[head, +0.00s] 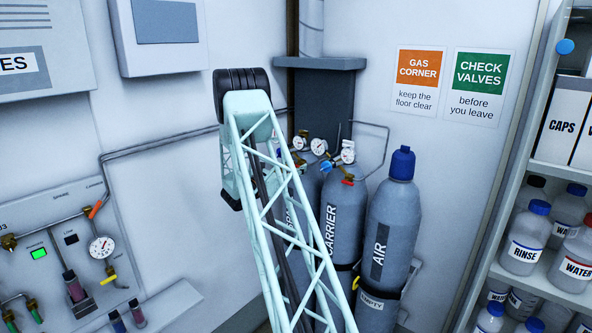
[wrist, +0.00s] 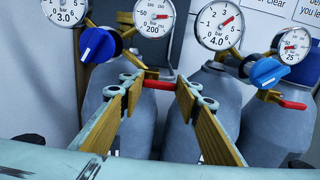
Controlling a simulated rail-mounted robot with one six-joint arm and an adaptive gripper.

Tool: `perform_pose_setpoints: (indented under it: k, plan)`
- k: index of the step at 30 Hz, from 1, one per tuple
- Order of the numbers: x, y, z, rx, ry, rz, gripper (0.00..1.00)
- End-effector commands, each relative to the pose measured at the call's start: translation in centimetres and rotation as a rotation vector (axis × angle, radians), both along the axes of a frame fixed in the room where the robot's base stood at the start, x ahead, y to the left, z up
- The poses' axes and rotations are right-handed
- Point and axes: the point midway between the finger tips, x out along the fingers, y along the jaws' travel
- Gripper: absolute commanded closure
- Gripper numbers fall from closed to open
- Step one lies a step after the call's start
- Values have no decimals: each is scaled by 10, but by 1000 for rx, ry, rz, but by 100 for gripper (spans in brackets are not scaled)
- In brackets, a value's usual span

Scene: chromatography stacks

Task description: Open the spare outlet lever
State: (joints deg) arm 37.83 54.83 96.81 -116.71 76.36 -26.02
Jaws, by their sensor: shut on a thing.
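In the wrist view, a red lever (wrist: 159,84) lies crosswise between the tips of my gripper (wrist: 159,86), below a brass regulator with two gauges. My gripper's two brass-coloured fingers are shut on this lever. A dark blue knob (wrist: 98,45) sits just left of it. In the head view my arm hides the gripper and this lever. The leftmost cylinder (head: 308,180) is mostly hidden there behind my arm, and its lettering cannot be fully read.
The CARRIER cylinder (head: 343,228) stands close to the right, with its own red lever (wrist: 290,103) and blue knob (wrist: 265,72). The AIR cylinder (head: 392,235) has a blue cap. A wall panel (head: 65,235) is left, bottle shelves (head: 545,180) are right.

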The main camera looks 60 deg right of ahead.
Motion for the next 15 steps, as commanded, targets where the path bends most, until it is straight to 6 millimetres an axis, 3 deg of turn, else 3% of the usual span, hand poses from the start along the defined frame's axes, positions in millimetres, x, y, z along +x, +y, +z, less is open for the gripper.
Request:
perform_pose_setpoints:
  k: [1, 2, 6, 15]
  plan:
    - [0, 0, 0, -1, 0, 0, 80]
    - [0, 0, 0, -1, 0, 0, 68]
    - [0, 0, 0, 0, 0, 0, 56]
    - [0, 0, 0, 0, -1, 0, 56]
